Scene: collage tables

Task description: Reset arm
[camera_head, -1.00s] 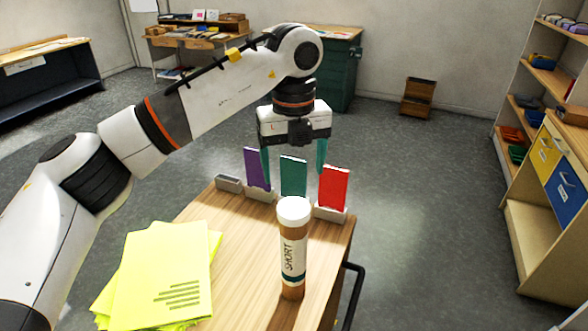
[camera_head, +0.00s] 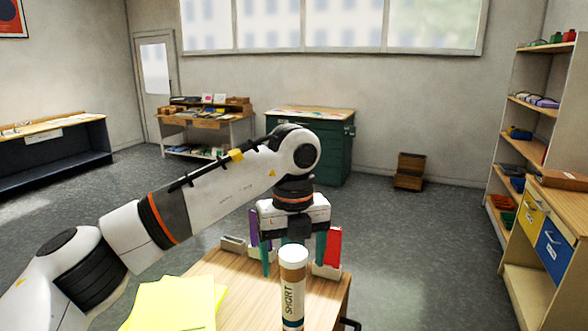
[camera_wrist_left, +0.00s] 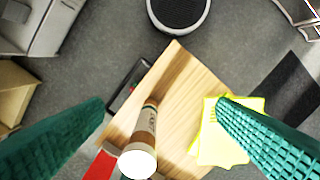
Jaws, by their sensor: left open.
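My left arm (camera_head: 225,188) reaches in from the left in the head view. Its gripper (camera_head: 294,256) points down with teal fingers spread and nothing between them. In the picture it overlaps a row of upright cards in small stands at the table's back. The purple card (camera_head: 254,229) is partly covered by a finger, and the red card (camera_head: 333,246) shows to the right. The green card is mostly hidden. A brown tube with a white cap (camera_head: 292,285) labelled SHORT stands in front. The wrist view shows both fingers (camera_wrist_left: 160,130) wide apart, with the tube (camera_wrist_left: 143,130) between them in the picture.
The wooden table (camera_head: 220,270) carries yellow sheets (camera_head: 170,305) at the front left and an empty grey stand (camera_head: 233,243) at the back left. A shelf unit (camera_head: 525,145) stands at the right. A green cabinet (camera_head: 325,150) is at the back.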

